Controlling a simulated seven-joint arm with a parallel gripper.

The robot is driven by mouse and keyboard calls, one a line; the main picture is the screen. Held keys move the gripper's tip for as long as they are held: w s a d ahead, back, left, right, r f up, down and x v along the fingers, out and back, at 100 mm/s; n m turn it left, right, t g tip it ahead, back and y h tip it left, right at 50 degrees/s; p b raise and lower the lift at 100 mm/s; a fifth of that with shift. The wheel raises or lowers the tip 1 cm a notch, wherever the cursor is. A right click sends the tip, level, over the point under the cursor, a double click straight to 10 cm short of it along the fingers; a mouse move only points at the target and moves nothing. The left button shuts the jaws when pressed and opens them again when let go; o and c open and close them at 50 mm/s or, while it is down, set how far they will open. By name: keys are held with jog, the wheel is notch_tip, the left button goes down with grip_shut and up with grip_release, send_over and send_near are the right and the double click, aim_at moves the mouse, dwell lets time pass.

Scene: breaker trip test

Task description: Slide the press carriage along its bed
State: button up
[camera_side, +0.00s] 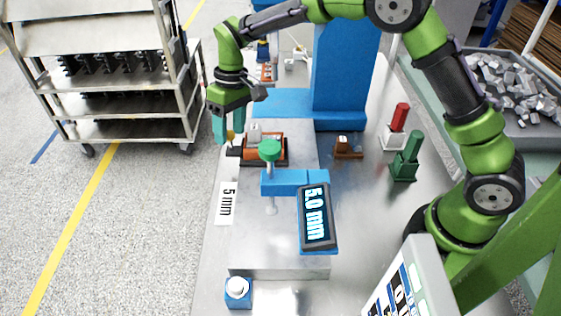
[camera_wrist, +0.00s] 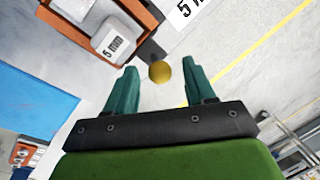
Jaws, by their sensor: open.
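The press carriage (camera_side: 278,150) is an orange-edged dark tray on the grey bed (camera_side: 290,240). It carries a pale block (camera_wrist: 112,42) marked "5 mm". A dark arm with a yellow ball knob (camera_wrist: 160,72) sticks out from the carriage's side; the knob also shows in the side view (camera_side: 230,134). My gripper (camera_side: 228,138) is at the knob, left of the carriage. In the wrist view its teal fingers (camera_wrist: 158,84) are apart, with the knob between their tips and a visible gap on each side.
A blue press column (camera_side: 342,70) stands behind the carriage. A blue bracket with a green-topped plunger (camera_side: 269,150) and a "5.0 mm" display (camera_side: 316,215) stand in front. Red (camera_side: 399,117) and green (camera_side: 412,146) handled tools stand right. A white-domed button (camera_side: 237,289) sits at the front.

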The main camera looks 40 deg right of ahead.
jog(key=d+r, duration=0.3)
jog(key=r, duration=1.3)
jog(key=shift+w+r, duration=0.2)
jog(key=shift+w, duration=0.1)
jog(key=shift+d, duration=0.1)
jog(key=s+d+f+m+t, duration=0.1)
jog(key=s+d+m+t, duration=0.2)
jog(key=s, duration=0.9)
jog(key=s+d+m+t, duration=0.3)
jog(key=s+d, duration=0.3)
jog(key=s, duration=0.7)
jog(key=shift+s+f+t, duration=0.2)
jog(key=shift+f+t, duration=0.2)
jog(key=shift+t, duration=0.4)
